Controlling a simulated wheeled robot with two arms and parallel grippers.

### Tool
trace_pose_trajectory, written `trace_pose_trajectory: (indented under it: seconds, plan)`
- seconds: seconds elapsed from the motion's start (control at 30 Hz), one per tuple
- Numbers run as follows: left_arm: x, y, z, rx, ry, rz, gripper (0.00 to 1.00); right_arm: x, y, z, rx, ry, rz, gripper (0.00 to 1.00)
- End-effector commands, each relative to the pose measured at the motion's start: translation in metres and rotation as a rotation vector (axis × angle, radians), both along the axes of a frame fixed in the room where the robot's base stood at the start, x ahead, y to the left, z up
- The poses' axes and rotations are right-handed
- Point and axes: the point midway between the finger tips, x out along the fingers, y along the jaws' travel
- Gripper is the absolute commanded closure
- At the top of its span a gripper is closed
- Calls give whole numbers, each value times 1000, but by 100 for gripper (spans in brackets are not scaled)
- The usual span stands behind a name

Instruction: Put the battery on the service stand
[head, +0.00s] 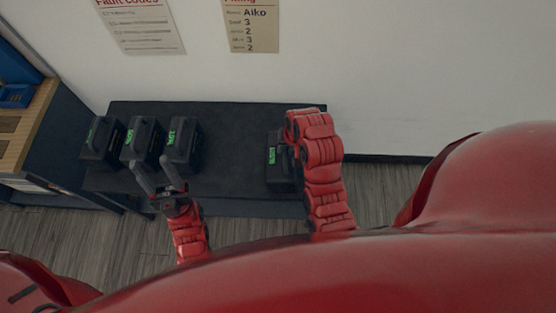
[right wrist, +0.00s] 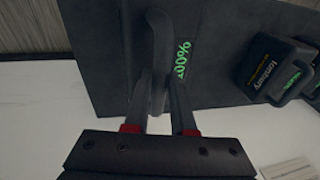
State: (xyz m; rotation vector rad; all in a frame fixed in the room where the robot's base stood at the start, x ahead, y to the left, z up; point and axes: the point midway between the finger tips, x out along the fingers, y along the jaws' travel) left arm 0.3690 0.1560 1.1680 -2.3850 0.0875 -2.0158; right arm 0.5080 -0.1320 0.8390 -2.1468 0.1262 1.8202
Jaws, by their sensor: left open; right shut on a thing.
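A black battery (head: 279,162) with a green readout is near the right end of a low dark stand (head: 230,140) in the head view. My right gripper (right wrist: 159,92) is shut on its upright handle (right wrist: 159,45), as the right wrist view shows; the green readout beside it seems to end in a percent sign. I cannot tell whether this battery rests on the stand or hangs just above it. In the head view the red right arm partly covers it. My left gripper (head: 156,172) is open and empty, in front of the batteries on the left.
Three more black batteries, a left one (head: 103,140), a middle one (head: 143,141) and a right one (head: 183,145), stand in a row on the stand's left part. The stand's middle is clear. A wooden-topped bench (head: 30,130) is at the left, a white wall (head: 400,70) behind.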

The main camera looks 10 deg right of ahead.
Motion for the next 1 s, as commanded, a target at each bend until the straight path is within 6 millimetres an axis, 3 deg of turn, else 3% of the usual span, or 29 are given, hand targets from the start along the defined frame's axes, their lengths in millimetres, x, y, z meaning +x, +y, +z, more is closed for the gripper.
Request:
trace_pose_trajectory:
  seconds: [0.03,0.17,0.43,0.8,1.0]
  plan:
    - [0,0,-7,0,0,0,50,13,-8,-2,0,-10,-3,100]
    - [0,0,-3,0,0,0,50,36,-26,0,0,-8,-3,100]
    - [0,0,15,0,0,0,50,65,-46,-2,0,-5,1,100]
    - [0,0,21,0,0,0,50,78,-55,-4,0,-8,0,100]
    - [0,0,36,0,0,0,50,76,-54,-22,1,-3,1,100]
